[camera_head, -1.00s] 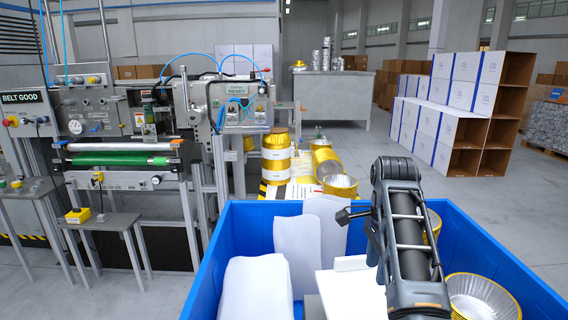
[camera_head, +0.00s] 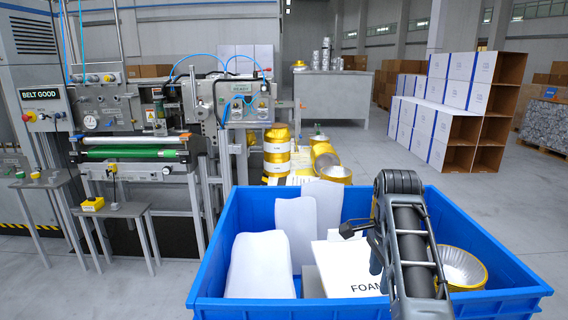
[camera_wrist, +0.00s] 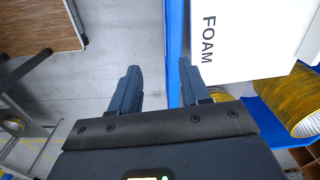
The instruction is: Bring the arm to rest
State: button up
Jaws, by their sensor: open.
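My gripper (camera_wrist: 158,75) is open and empty in the wrist view, its two dark fingers apart. Bare grey floor and a blue bin edge show between and beyond the fingers. My arm rises in front of the blue bin (camera_head: 247,307) in the head view and bends at the top. It hides part of the bin's right side, and the fingers cannot be made out there. A white box marked FOAM (camera_head: 345,275) stands in the bin and also shows in the wrist view (camera_wrist: 240,40), right of the fingers.
White boxes (camera_head: 455,110) are stacked at right. Floor is clear right of the bin.

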jog(key=s+d+f+n+t+h, duration=0.1)
jog(key=s+d+f+n+t, duration=0.15)
jog(key=s+f, duration=0.4)
jog(key=s+d+f+n+t+h, duration=0.1)
jog(key=s+d+f+n, duration=0.2)
jog(key=f, duration=0.6)
jog(key=s+d+f+n+t, duration=0.1)
jog(key=s+f+n+t, duration=0.15)
jog(key=s, duration=0.55)
jog(key=s+d+f+n+t, duration=0.1)
jog(key=s+d+f, duration=0.15)
jog(key=s, duration=0.45)
jog(key=s+a+r+n+t+y, duration=0.1)
jog(key=s+a+r+n+t, duration=0.15)
jog(key=s, duration=0.55)
jog(key=s+a+r+n+t, duration=0.2)
jog(key=s+r, duration=0.2)
jog(key=s, duration=0.4)
jog(key=s+a+r+n+t, duration=0.1)
jog(key=s+a+r, duration=0.1)
jog(key=s+r, duration=0.3)
jog(key=s+a+r+n+t+y, duration=0.1)
jog(key=s+a+r+n+t, duration=0.1)
jog(key=s+r, duration=0.4)
notch_tip(320, 180, up, 5)
jog(key=shift+r, duration=0.1)
